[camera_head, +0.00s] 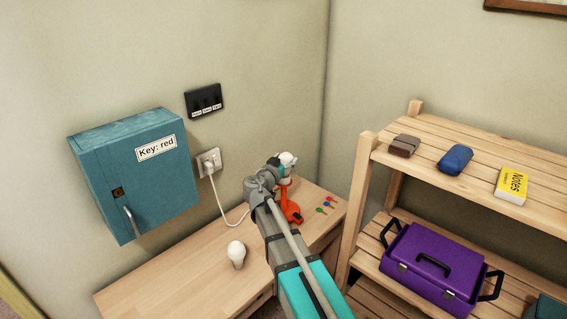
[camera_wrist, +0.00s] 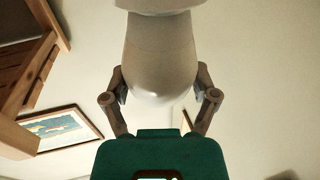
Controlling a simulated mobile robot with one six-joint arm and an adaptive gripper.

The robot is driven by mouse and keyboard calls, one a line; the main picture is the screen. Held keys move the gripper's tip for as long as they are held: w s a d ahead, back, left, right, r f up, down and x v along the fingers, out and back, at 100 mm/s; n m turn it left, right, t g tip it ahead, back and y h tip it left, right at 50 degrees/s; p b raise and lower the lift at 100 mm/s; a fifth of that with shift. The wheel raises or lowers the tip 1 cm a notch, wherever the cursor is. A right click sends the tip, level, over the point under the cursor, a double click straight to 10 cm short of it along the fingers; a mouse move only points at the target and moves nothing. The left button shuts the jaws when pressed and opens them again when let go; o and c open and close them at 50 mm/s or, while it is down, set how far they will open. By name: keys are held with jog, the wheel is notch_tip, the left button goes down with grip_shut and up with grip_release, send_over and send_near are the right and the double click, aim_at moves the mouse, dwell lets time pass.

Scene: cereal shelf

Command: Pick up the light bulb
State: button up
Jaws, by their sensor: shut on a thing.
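My gripper (camera_wrist: 162,98) is shut on a pale, rounded, bulb-shaped thing (camera_wrist: 160,60), its fingers on both sides of it. This light bulb meets a wider white part at the top of the wrist view. In the head view, my gripper (camera_head: 272,170) is above the desk's back corner, with a whitish shape (camera_head: 288,158) at its end. An orange lamp-like stand (camera_head: 291,211) is just below; I cannot tell whether the held bulb is joined to it. Another white light bulb (camera_head: 236,254) stands on the desk, apart from my gripper.
The wooden desk (camera_head: 165,279) has free room at its left. Small coloured keys (camera_head: 325,206) lie right of the orange stand. A blue key cabinet (camera_head: 150,185) hangs left. A white cord (camera_head: 220,205) runs from the wall socket. A wooden shelf (camera_head: 385,172) holding a purple toolbox (camera_head: 432,267) stands right.

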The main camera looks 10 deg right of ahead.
jog(key=shift+r, duration=0.1)
jog(key=shift+r+p, duration=0.95)
jog(key=shift+p, duration=0.05)
jog(key=s+r+p, duration=1.1)
jog(key=s, duration=0.3)
